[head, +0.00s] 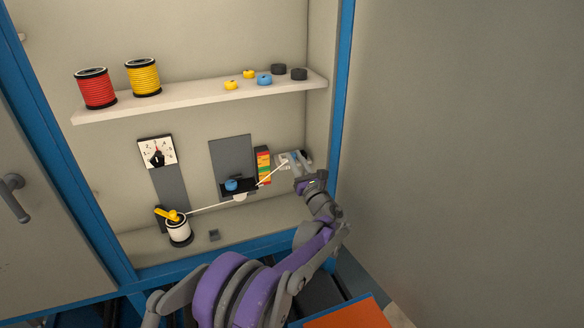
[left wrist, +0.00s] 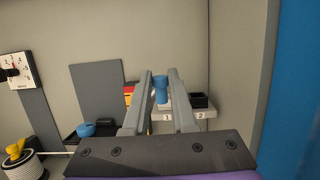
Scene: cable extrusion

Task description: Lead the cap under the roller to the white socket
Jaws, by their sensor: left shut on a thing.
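My left gripper (head: 303,162) is at the right end of the compartment below the shelf. In the left wrist view its two fingers (left wrist: 160,82) are closed on the blue cap (left wrist: 160,90). A white cable (head: 205,206) runs from the white spool (head: 179,231) past the white roller (head: 240,197), then rises right toward the gripper. Whether it passes under the roller is too small to tell. A pale block with number labels (left wrist: 188,116) is behind the fingers, with a dark socket (left wrist: 199,101) at label 2. The fingers partly hide the rest. My right gripper is not in view.
A black bracket (head: 250,186) with a blue knob (head: 232,184) is above the roller. A red-orange-green stack (head: 263,166) stands beside it. A dial (head: 157,152) hangs left. The shelf (head: 200,100) above holds spools and caps. A blue frame post (head: 343,90) borders the right side.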

